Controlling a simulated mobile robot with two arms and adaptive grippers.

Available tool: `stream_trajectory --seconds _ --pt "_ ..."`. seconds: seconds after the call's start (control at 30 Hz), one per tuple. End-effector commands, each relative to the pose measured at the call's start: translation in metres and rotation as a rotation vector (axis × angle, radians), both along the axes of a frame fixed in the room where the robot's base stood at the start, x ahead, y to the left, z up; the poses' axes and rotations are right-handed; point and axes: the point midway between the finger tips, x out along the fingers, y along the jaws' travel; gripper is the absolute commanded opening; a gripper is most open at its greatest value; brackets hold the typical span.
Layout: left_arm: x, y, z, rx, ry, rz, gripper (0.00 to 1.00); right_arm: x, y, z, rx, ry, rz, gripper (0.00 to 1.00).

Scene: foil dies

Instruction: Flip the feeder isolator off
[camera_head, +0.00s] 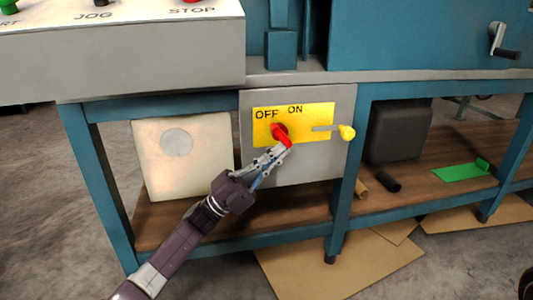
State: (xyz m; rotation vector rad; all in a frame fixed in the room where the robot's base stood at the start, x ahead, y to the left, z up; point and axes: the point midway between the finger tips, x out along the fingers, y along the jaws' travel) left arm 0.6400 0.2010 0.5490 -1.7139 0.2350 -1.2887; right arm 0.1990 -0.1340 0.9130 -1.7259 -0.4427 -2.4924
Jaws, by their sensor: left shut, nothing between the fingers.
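The feeder isolator is a grey box (295,178) on the front of the blue machine frame. Its yellow plate (318,111) is marked OFF at the left and ON to the right of it. A red rotary handle (280,132) sits on the plate below these words, its tip slanting down to the right. My left gripper (280,151) is shut and empty, with its fingertips at the lower end of the red handle. I cannot tell whether they touch it. The fingers hide part of the grey box. My right gripper is not in view.
A control panel (150,45) with JOG and STOP overhangs at the upper left. A cream box (182,155), a dark box (398,131) and a green piece (462,171) are on the wooden lower shelf.

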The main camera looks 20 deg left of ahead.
Motion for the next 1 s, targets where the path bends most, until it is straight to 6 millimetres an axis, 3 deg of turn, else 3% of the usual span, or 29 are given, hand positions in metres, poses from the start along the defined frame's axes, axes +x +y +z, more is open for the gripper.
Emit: stream_trajectory --seconds 0.63,1.0 --pt "0.012 -0.019 0.001 0.001 0.002 -0.002 0.0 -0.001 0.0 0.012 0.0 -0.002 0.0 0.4" --pt "0.015 -0.023 0.001 0.003 0.002 -0.001 0.0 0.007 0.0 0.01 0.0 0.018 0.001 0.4"
